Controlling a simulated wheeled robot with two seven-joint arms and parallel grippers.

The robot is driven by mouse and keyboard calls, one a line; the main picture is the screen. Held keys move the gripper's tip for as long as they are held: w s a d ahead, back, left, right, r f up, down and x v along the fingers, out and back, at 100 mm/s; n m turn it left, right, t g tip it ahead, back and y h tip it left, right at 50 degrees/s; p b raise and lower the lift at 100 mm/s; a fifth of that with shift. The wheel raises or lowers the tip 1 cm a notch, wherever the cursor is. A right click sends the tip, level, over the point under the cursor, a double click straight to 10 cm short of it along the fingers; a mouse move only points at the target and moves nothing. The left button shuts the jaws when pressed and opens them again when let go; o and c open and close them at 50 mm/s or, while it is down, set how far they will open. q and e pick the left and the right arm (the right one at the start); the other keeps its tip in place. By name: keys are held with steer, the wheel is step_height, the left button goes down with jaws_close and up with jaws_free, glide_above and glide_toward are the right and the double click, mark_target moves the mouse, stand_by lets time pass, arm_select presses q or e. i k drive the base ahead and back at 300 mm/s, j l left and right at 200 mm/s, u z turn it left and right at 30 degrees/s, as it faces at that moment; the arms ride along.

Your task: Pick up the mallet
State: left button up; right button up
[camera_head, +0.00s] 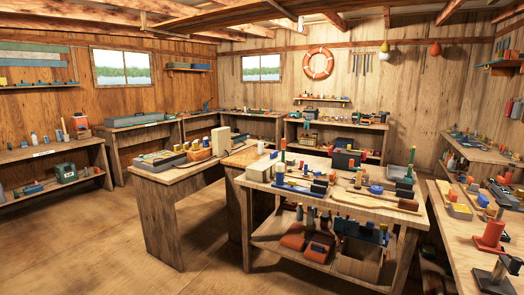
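What looks like the mallet lies on the central wooden table (318,196). Its dark brown head (408,204) is near the table's right front corner, and a thin handle seems to run left from it; it is too small to be sure. Neither of my grippers is in view.
A lower bench (178,172) adjoins the central table on the left. A crowded bench with a red device (490,236) stands close on the right. Bottles, blocks and small tackle crowd the central tabletop. The wooden floor (85,245) at the left front is clear.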

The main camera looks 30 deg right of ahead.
mark_target(261, 146)
steer(key=z, duration=1.6)
steer(key=i+l, duration=0.1)
steer(key=i, duration=0.45)
steer(key=i+l+u, duration=0.15)
steer(key=i, duration=0.4)
steer(key=i+l, duration=0.1)
steer(key=i, duration=0.45)
steer(key=j+u, duration=0.15)
steer(key=j, duration=0.25)
steer(key=i+j+u, duration=0.2)
steer(key=j+u, duration=0.25)
steer(key=i+j+u, duration=0.25)
steer(key=j+u, duration=0.15)
steer(key=i+j+u, duration=0.7)
steer(key=u, duration=0.2)
steer(key=i+j+u, duration=0.3)
steer(key=i, duration=0.4)
steer(key=i+u, duration=0.35)
steer(key=i, duration=0.4)
